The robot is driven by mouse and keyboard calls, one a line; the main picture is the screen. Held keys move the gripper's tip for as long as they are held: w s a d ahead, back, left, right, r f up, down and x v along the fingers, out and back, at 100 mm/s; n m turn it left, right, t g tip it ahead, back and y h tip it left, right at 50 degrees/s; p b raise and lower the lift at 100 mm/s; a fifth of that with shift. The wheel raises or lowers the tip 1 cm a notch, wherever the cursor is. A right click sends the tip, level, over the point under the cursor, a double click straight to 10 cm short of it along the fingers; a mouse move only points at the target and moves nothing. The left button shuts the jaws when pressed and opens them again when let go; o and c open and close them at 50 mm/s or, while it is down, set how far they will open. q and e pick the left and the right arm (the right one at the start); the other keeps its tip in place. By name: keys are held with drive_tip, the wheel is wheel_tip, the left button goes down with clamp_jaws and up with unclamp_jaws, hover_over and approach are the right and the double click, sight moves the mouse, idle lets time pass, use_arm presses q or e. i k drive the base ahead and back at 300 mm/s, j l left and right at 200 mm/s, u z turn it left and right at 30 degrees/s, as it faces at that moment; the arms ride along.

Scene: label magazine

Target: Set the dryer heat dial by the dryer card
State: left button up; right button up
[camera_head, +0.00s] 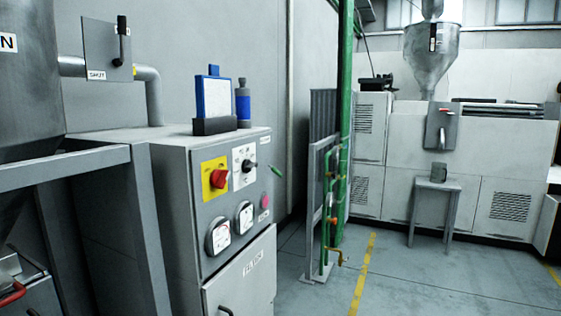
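A grey cabinet (192,215) with a control panel stands left of centre. Its panel has a black knob on a white plate (244,167) with small markings around it, too small to read. A red knob (218,178) on a yellow plate is left of it. Which knob is the heat dial I cannot tell for certain. A blue-framed card (214,97) stands upright in a dark holder (214,126) on the cabinet top. Its writing cannot be made out. Neither of my grippers is in view.
Two round gauges (219,236) and a pink button (265,201) sit below the knobs. A blue bottle (243,105) stands beside the card. A "SHUT" lever plate (107,45) is at upper left. The floor at right is open.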

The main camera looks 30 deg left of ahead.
sight(248, 166)
drive_tip(key=i+u, duration=0.3)
drive_tip(key=i, duration=0.15)
drive_tip(key=i+l+u, duration=0.3)
drive_tip(key=i, duration=0.15)
drive_tip(key=i+l+u, duration=0.3)
drive_tip(key=i, duration=0.15)
